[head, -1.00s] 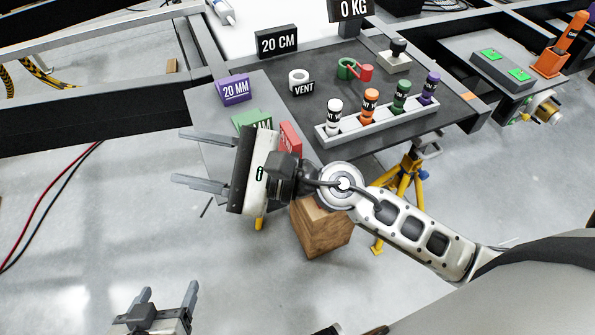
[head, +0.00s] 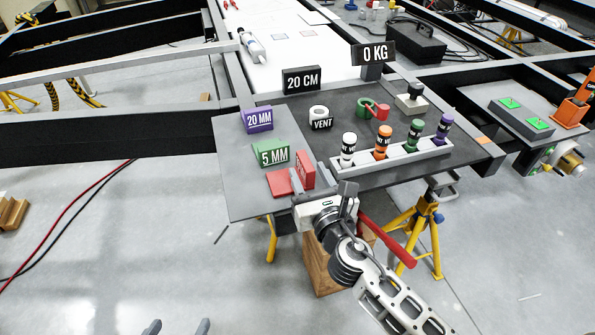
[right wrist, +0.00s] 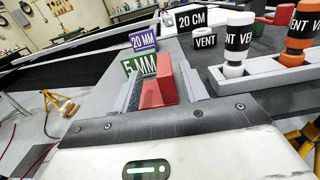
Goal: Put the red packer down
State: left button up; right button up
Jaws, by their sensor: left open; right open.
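The red packer (head: 304,170) is on the front part of the grey board, with an upright red plate and a flat red part beside it. In the right wrist view the red packer (right wrist: 154,92) shows between the two grey fingers of my right gripper (right wrist: 162,80). In the head view my right gripper (head: 325,200) is at the board's front edge, just right of the packer. It is open; whether a finger touches the packer I cannot tell. My left gripper (head: 178,327) is open at the bottom edge, only its fingertips showing, away from the board.
A green 5 MM packer (head: 273,155) and a purple 20 MM packer (head: 258,120) stand behind the red one. A pale rack (head: 395,160) of several labelled bottles is to the right. The board's left front (head: 240,185) is bare. A yellow stand (head: 425,225) is below.

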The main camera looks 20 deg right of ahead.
aim_at(303, 155)
jog(key=shift+w+d+r, duration=0.1)
jog(key=shift+w, duration=1.5)
jog(key=shift+w+d, duration=0.1)
jog(key=shift+w, duration=1.45)
jog(key=shift+c, duration=0.3)
grip_shut()
